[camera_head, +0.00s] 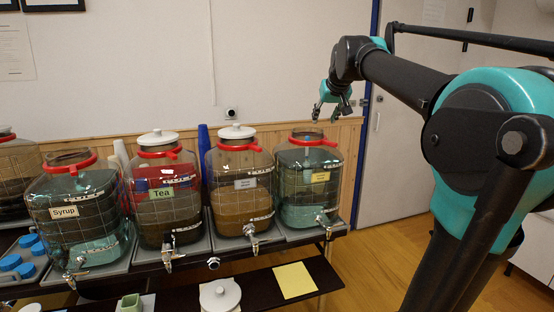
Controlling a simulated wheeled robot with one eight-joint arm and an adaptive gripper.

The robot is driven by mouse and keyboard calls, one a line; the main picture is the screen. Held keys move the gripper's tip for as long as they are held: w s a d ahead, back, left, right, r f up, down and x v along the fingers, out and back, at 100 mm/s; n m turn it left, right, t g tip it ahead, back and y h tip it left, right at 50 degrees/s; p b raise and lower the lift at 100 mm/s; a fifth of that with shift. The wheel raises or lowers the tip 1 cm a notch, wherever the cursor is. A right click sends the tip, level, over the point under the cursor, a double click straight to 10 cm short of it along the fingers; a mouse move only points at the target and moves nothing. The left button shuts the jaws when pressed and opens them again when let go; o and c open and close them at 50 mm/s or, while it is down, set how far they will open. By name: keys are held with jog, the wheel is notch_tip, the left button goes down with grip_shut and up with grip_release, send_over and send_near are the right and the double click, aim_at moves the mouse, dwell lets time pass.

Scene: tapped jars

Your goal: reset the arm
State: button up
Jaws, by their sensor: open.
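My gripper (331,117) hangs from my arm, which reaches in from the right of the head view. It is open and points down above the rightmost jar (309,185). Nothing shows between its fingers. The jar has a red collar, a yellow label and a metal tap, and its mouth shows no lid. I cannot tell how much space lies between the fingertips and the jar's mouth.
A syrup jar (80,225) without a lid, a lidded tea jar (162,215) and another lidded jar (240,205) stand in the row. A white lid (219,295) and a yellow sheet (295,281) lie on the lower shelf. Open floor (385,260) is at right.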

jog(key=s+d+f+g, duration=0.1)
jog(key=s+f, duration=0.5)
jog(key=f, duration=0.5)
jog(key=s+d+f+g, duration=0.1)
jog(key=s+f, duration=0.4)
jog(key=f, duration=0.7)
jog(key=s+d+f+m+g, duration=0.1)
jog(key=s+f+g, duration=0.1)
jog(key=s+f, duration=1.9)
jog(key=shift+h, duration=0.4)
jog(key=shift+r, duration=0.1)
